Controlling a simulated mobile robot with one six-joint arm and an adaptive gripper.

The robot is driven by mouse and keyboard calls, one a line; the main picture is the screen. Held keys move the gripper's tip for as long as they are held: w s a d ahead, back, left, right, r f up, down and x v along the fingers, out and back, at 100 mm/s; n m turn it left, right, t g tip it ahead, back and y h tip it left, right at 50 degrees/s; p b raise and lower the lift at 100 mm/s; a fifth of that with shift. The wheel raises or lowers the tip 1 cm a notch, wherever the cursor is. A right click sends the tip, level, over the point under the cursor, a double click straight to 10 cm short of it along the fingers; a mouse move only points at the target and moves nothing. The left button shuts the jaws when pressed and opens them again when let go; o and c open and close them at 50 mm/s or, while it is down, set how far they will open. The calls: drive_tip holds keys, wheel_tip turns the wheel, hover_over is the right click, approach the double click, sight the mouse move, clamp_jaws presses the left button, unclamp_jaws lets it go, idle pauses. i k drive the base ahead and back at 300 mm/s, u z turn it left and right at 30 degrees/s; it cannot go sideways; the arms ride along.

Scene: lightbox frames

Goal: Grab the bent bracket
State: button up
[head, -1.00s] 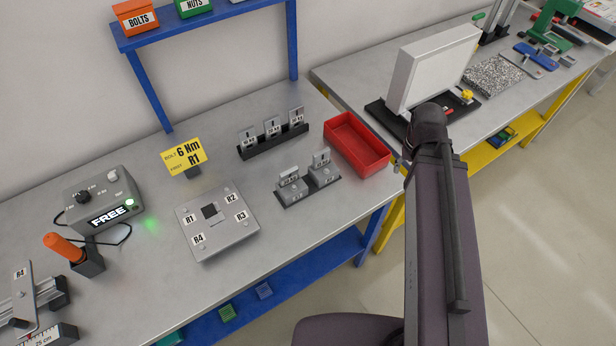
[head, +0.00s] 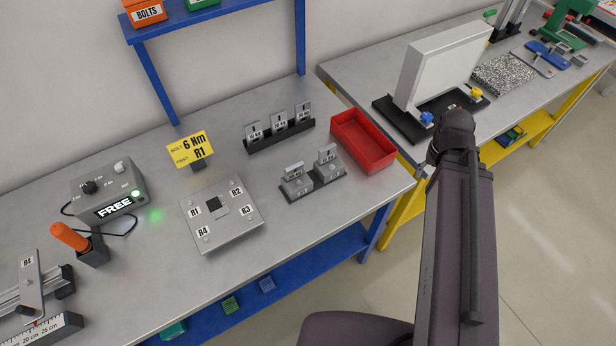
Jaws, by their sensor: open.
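I cannot make out which part is the bent bracket. Three small grey upright metal pieces with white labels stand in a black rack (head: 281,137) on the near workbench. Two grey blocks (head: 297,187) with labelled upright pieces stand in front of that rack. Whether any of these is bent is too small to tell. My arm rises at the right of the head view, its visible upper end in front of the black base of a white panel (head: 443,65). My gripper does not show.
A red open bin (head: 363,140) stands at the near bench's right end. A blue shelf frame (head: 158,85) rises behind.

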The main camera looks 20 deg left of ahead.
sight(294, 171)
drive_tip(key=z, duration=0.05)
drive_tip(key=k, duration=1.75)
drive_tip(key=u, duration=1.45)
drive_tip(key=i, duration=1)
